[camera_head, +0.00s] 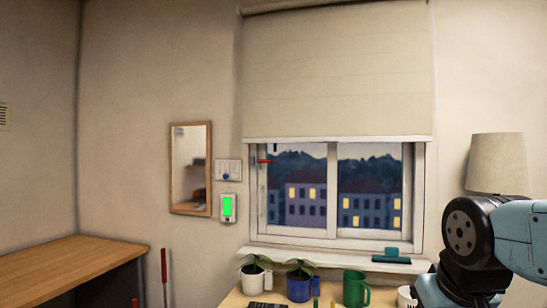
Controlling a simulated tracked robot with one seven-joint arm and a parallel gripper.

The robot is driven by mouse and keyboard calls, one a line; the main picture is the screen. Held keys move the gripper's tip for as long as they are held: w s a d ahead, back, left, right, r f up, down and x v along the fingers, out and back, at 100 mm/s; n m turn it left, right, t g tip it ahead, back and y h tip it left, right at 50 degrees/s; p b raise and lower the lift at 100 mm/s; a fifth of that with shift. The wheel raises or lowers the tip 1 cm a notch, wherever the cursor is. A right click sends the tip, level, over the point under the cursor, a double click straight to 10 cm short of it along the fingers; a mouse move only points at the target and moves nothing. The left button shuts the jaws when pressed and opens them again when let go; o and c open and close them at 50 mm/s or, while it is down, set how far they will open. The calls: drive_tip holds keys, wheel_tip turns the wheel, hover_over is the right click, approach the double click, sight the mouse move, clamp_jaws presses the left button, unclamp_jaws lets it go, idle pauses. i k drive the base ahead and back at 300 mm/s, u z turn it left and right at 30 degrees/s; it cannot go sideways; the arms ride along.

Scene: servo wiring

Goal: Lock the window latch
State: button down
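The window (333,190) has two panes in a white frame and looks out on buildings with lit windows at dusk. A small red handle (265,161), which looks like the latch, sticks out about level at the upper left of the frame. Whether it is locked cannot be told from here. My arm (470,240) shows at the lower right, well away from the handle. My gripper is not in view.
A pale blind (338,75) covers the window's upper part. A teal object (392,256) lies on the sill. Below stand two potted plants (299,286) and a green mug (355,288). A lamp (498,163) stands right. A mirror (191,168) and green-screened device (229,207) hang left.

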sight(271, 162)
drive_tip(key=k, duration=0.25)
drive_tip(key=u, duration=1.4)
drive_tip(key=i, duration=0.95)
drive_tip(key=z, duration=1.5)
drive_tip(key=i, duration=0.8)
drive_tip(key=z, duration=0.05)
